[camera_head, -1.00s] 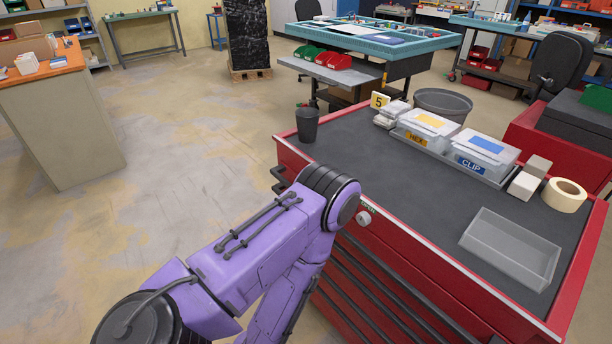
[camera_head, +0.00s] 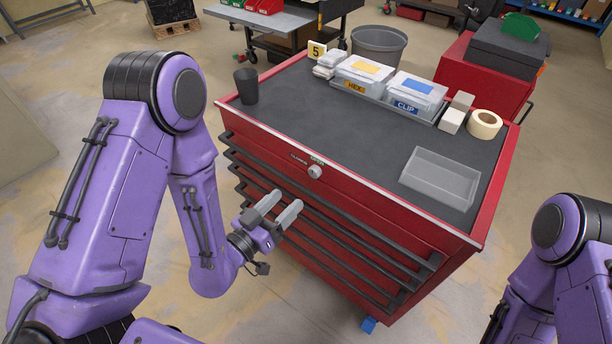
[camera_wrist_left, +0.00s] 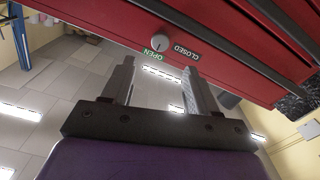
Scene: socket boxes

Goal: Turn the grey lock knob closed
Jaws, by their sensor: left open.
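The grey lock knob (camera_head: 315,171) sits on the top front edge of the red tool cabinet (camera_head: 380,205). In the left wrist view the knob (camera_wrist_left: 159,42) shows between labels reading OPEN and CLOSED; its mark is too small to read surely. My left gripper (camera_head: 282,209) is open and empty, in front of the cabinet's drawers, below and to the left of the knob and apart from it. In the left wrist view its two fingers (camera_wrist_left: 158,85) point toward the knob. My right arm shows at the right edge; its gripper is out of view.
On the cabinet top stand a dark cup (camera_head: 246,86), the HEX box (camera_head: 358,80), the CLIP box (camera_head: 411,98), a tape roll (camera_head: 484,124) and a clear tray (camera_head: 440,178). Black drawer handles (camera_head: 330,225) stick out along the front. The floor left of the cabinet is clear.

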